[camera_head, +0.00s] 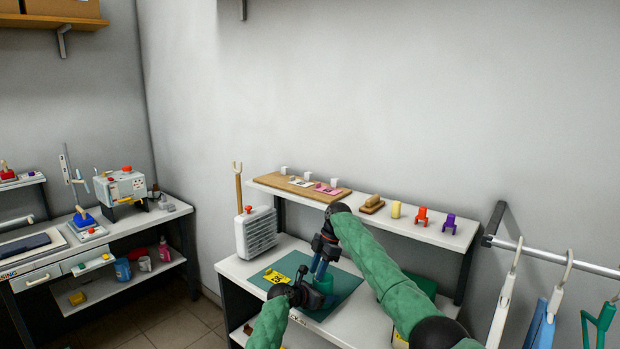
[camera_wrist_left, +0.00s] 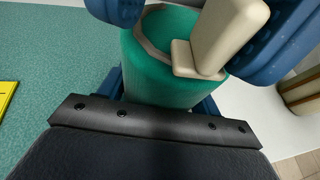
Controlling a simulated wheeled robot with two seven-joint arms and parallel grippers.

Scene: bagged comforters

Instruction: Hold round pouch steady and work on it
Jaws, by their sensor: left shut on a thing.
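The round pouch (camera_wrist_left: 165,75) is a teal cylinder standing upright, with a greyish band near its top. It also shows at the bench in the head view (camera_head: 323,284). My left gripper (camera_head: 308,295) is shut on the pouch, its blue fingers low on either side. A beige tab (camera_wrist_left: 208,45) sits at the pouch's upper edge. My right gripper (camera_head: 319,272) reaches down from above. Its blue fingers are apart over the pouch top, one close beside the tab. I cannot tell whether they touch it. The pouch's underside is hidden.
A green mat (camera_head: 345,285) with a yellow card (camera_head: 277,276) lies on the white bench. A white heater-like box (camera_head: 256,232) stands at the back left. A shelf (camera_head: 395,223) with small coloured items runs behind. A rail with hangers (camera_head: 505,300) is at right.

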